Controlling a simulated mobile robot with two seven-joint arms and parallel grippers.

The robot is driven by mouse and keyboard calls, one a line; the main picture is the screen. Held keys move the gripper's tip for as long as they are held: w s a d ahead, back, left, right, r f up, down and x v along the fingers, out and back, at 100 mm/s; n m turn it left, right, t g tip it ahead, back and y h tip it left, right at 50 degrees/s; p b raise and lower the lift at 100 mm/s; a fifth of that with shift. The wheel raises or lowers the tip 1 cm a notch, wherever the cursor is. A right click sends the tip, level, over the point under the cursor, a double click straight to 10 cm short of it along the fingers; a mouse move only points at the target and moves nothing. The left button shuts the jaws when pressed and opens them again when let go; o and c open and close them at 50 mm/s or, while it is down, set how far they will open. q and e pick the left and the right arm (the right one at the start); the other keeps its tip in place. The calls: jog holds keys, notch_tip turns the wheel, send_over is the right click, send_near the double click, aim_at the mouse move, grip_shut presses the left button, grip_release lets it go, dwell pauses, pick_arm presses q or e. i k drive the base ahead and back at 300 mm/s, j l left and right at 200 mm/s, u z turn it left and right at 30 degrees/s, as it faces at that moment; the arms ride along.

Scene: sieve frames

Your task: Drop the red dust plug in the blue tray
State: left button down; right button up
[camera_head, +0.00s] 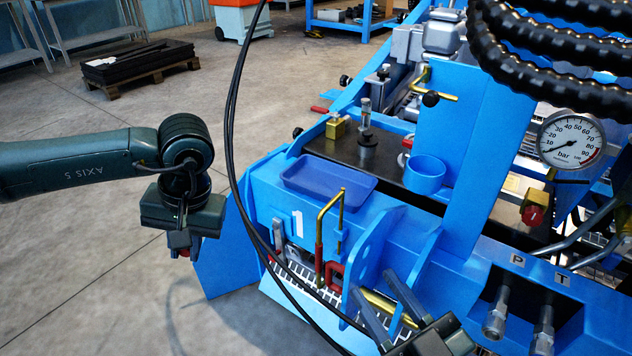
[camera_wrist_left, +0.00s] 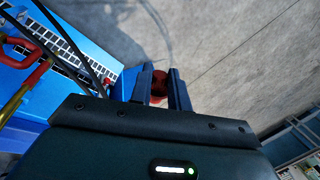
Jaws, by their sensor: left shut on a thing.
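My left gripper (camera_head: 182,242) hangs left of the blue frame, over bare floor. In the left wrist view its two fingers (camera_wrist_left: 159,88) are shut on a round red plug (camera_wrist_left: 159,83). The fingers hide the plug's sides. The blue tray (camera_head: 328,182) is shallow and dark blue. It lies empty on the blue ledge, to the right of and above my left gripper in the head view. My right gripper (camera_head: 373,284) is at the bottom of the head view, its fingers apart in front of a brass cylinder.
Black cables (camera_head: 232,130) hang between my left gripper and the tray. A bent brass rod with a red sleeve (camera_head: 319,255) stands below the tray. A blue cup (camera_head: 424,176) and a brass block (camera_head: 336,128) stand behind it.

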aim_at(319, 178)
jog(key=i+j, duration=0.1)
jog(key=j, duration=0.35)
jog(key=i+j, duration=0.1)
jog(key=j, duration=0.35)
jog(key=j+z, duration=0.25)
jog(key=z, duration=0.15)
jog(key=j+z, duration=0.25)
jog(key=z, duration=0.15)
jog(key=i+l+z, duration=0.15)
jog(key=z, duration=0.3)
jog(key=i+z, duration=0.45)
jog(key=k, duration=0.1)
